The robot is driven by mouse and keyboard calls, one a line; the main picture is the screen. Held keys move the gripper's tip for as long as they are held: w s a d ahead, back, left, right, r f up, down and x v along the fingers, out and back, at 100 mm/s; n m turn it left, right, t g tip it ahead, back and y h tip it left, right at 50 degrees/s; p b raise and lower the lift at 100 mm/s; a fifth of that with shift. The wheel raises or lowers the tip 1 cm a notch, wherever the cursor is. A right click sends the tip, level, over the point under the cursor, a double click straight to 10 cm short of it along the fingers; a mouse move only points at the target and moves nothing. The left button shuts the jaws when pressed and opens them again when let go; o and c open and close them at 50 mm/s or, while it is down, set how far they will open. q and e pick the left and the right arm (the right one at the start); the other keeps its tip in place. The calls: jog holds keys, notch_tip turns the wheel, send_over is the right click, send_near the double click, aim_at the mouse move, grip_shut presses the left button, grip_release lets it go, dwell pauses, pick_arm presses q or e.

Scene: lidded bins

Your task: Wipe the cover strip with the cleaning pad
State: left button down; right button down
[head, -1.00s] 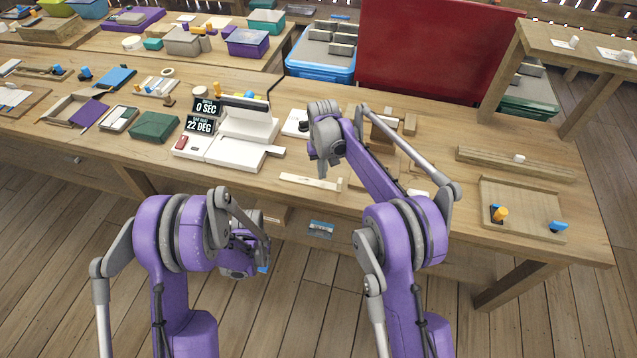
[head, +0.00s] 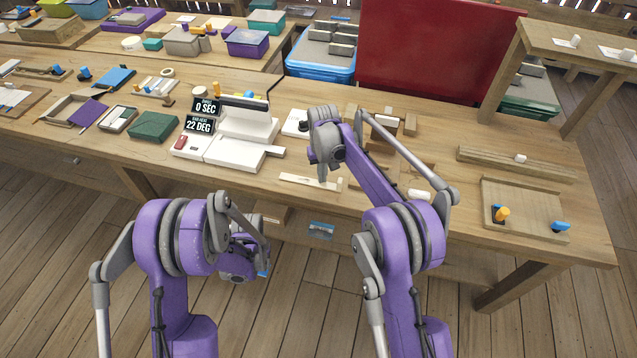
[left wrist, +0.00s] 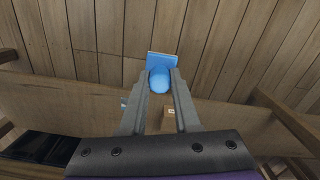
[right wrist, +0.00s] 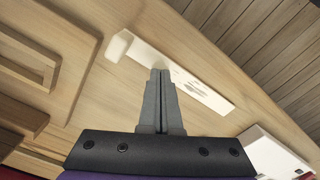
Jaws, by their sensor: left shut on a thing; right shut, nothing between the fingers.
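The pale cover strip (head: 300,181) lies flat near the front edge of the bench, with a small raised block at its right end. In the right wrist view the strip (right wrist: 205,92) runs diagonally under my fingertips. My right gripper (head: 322,181) is shut and empty, its tips at the middle of the strip; I cannot tell whether they touch it. My left gripper (left wrist: 160,77) is shut on a blue piece with a rounded grip and flat plate, apparently the cleaning pad (left wrist: 164,60). It hangs in front of the bench, above the floor, mostly hidden by my arm in the head view.
A white device (head: 235,150) with displays stands left of the strip. A wooden fixture (head: 390,125) stands behind my right arm, and a white cylinder (head: 419,195) lies to its front right. A shallow wooden tray (head: 525,195) lies at the right. A red panel (head: 435,50) stands behind.

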pick_arm(q)
jog(key=shift+r, duration=0.1)
pick_arm(e)
jog(key=shift+r, duration=0.15)
